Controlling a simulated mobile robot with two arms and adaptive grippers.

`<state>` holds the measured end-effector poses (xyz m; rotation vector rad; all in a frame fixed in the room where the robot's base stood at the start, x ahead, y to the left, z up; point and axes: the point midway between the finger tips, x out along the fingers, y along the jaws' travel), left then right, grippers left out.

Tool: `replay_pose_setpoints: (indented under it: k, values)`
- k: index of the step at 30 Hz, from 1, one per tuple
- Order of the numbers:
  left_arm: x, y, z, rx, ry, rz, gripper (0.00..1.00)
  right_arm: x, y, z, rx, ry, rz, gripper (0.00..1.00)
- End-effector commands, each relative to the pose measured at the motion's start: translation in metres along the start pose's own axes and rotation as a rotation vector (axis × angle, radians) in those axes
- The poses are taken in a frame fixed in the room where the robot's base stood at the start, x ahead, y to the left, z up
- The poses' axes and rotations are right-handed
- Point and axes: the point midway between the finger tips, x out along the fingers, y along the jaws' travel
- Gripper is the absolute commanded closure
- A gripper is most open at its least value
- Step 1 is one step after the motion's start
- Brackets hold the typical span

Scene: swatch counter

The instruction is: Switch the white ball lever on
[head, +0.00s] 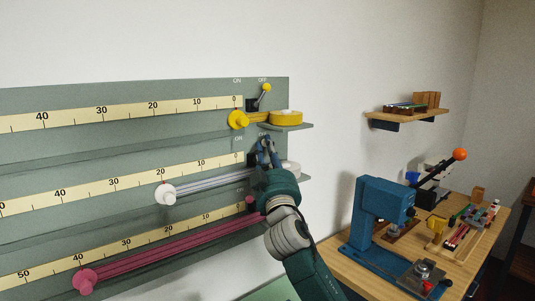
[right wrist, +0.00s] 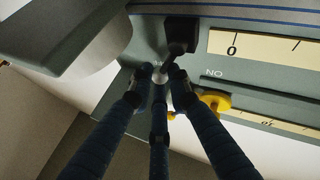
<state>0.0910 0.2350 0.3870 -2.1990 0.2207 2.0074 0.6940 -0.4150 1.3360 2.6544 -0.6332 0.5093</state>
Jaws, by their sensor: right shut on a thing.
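The white ball lever (right wrist: 160,78) shows in the right wrist view. Its stem rises from a black slot (right wrist: 181,33) and leans away from the ON label (right wrist: 214,72), which appears upside down there. My right gripper (head: 266,147) is at the middle row of the green panel (head: 80,138). It also shows in the right wrist view (right wrist: 159,76), with its fingertips closed around the white ball. In the head view the gripper hides the ball and most of its slot. My left gripper is not in view.
Above is a yellow ball lever (head: 266,88), leaning toward OFF, with a yellow spool (head: 286,118) on a small ledge. A white spool (head: 291,167) sits just right of my gripper. A white knob (head: 165,194) and pink knob (head: 85,281) stick out. A blue press (head: 376,210) stands on the right-hand table.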

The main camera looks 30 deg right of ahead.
Motion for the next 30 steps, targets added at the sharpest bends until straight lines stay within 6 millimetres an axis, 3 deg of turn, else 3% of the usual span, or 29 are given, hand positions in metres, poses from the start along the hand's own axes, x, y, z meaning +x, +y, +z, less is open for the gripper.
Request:
replay_pose_setpoints:
  k: [12,30]
  values:
    - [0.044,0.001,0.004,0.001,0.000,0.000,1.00,-0.007,-0.011,-0.003,-0.293,0.199,-0.082,1.00]
    - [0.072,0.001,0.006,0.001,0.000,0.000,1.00,-0.016,-0.028,-0.009,-0.729,0.495,-0.205,1.00]
